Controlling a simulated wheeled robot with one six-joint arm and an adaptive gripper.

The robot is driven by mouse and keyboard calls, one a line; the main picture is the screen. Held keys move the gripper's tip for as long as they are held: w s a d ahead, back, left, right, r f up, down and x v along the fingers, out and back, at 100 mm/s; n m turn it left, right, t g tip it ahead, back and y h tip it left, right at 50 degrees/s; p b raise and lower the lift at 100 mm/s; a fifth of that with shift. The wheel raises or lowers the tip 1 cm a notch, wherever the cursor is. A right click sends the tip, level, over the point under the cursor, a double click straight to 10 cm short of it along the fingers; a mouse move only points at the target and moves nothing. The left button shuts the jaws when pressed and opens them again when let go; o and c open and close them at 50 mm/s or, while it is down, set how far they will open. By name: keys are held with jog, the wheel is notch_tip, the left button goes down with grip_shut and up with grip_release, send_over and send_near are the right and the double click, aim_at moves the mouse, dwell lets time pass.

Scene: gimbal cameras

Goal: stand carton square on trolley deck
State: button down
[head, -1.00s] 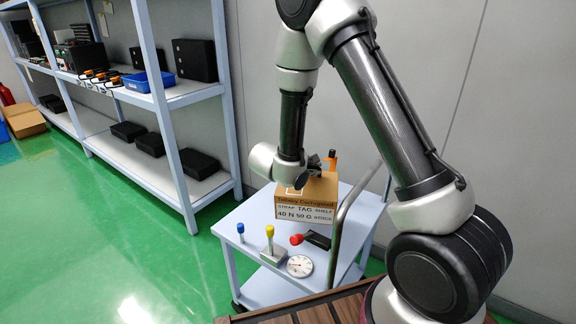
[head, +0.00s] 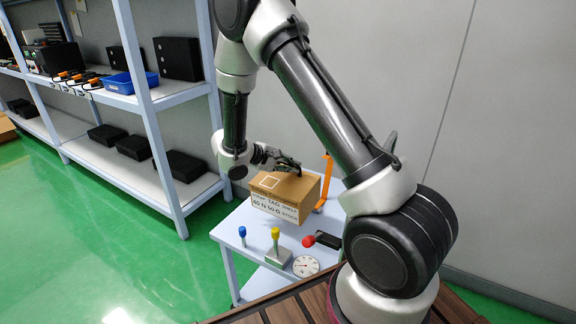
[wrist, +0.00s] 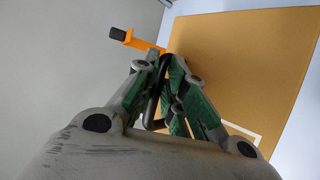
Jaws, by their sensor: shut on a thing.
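The brown carton (head: 305,189), with a printed white label on its front, is over the pale trolley deck (head: 262,227).
On the deck stand a blue-topped peg (head: 242,233), a yellow-topped block (head: 276,240), a red-knobbed black tool (head: 320,240) and a round dial (head: 305,266). An orange upright piece (head: 326,182) is right of the carton. A shelf rack (head: 150,110) stands left.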

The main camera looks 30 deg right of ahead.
jog(key=shift+r, duration=0.15)
jog(key=shift+y, duration=0.4)
jog(key=shift+f, duration=4.35)
jog(key=c, duration=1.4)
grip_release()
